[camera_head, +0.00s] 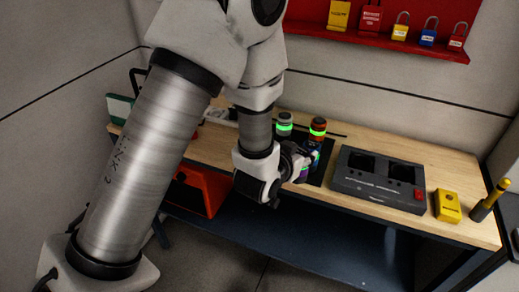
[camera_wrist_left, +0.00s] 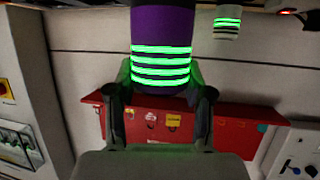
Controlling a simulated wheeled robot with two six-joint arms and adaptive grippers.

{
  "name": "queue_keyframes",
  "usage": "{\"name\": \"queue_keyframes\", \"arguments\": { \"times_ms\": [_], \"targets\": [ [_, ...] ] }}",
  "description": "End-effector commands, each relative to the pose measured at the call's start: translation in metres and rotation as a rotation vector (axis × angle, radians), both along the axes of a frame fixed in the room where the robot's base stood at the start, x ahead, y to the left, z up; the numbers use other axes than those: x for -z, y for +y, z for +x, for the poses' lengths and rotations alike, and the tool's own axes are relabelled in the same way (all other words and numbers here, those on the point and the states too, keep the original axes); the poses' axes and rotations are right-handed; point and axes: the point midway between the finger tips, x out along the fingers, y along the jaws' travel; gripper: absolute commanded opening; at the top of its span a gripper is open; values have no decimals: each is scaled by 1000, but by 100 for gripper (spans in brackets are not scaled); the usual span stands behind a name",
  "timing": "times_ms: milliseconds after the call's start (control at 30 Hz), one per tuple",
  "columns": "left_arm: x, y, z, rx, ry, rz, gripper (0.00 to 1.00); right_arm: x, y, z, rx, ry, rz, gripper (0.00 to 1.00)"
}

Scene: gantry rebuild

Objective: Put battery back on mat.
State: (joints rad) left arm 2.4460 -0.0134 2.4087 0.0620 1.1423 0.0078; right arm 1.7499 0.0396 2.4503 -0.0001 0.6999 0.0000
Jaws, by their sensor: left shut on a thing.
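My left gripper (camera_head: 301,163) is shut on a purple battery (camera_wrist_left: 162,72) with several glowing green bands. In the left wrist view the battery stands between the two fingers (camera_wrist_left: 160,115); its far end is cut off by the frame. In the head view only a small purple part (camera_head: 304,174) shows behind the fingers, over or at the black mat (camera_head: 327,172). I cannot tell whether the battery touches the mat. A grey battery with a green band (camera_head: 284,124), an orange-topped one (camera_head: 318,128) and a blue one (camera_head: 314,146) stand close by. My right gripper is not in view.
A dark charger box (camera_head: 378,186) with sockets sits right of the mat. A yellow device (camera_head: 447,206) and a yellow-and-black tool (camera_head: 490,200) are farther right. A red bin (camera_head: 202,192) is below the bench (camera_head: 455,173). A red lock shelf (camera_head: 400,45) hangs above.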

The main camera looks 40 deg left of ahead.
Motion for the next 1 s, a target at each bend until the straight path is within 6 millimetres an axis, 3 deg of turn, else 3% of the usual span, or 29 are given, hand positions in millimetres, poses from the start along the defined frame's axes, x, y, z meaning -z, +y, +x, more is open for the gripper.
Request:
{"name": "queue_keyframes", "arguments": {
  "times_ms": [167,500,700,833,1000],
  "targets": [
    [-3,34,18,-10,-2,-11,0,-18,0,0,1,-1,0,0],
    [8,120,64,-7,-2,-1,0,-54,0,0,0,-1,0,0],
    [16,140,75,-1,2,2,0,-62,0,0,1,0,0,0],
    [41,137,75,0,4,3,0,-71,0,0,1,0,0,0],
    [50,137,75,0,-2,1,0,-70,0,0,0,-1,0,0]
  ]
}}
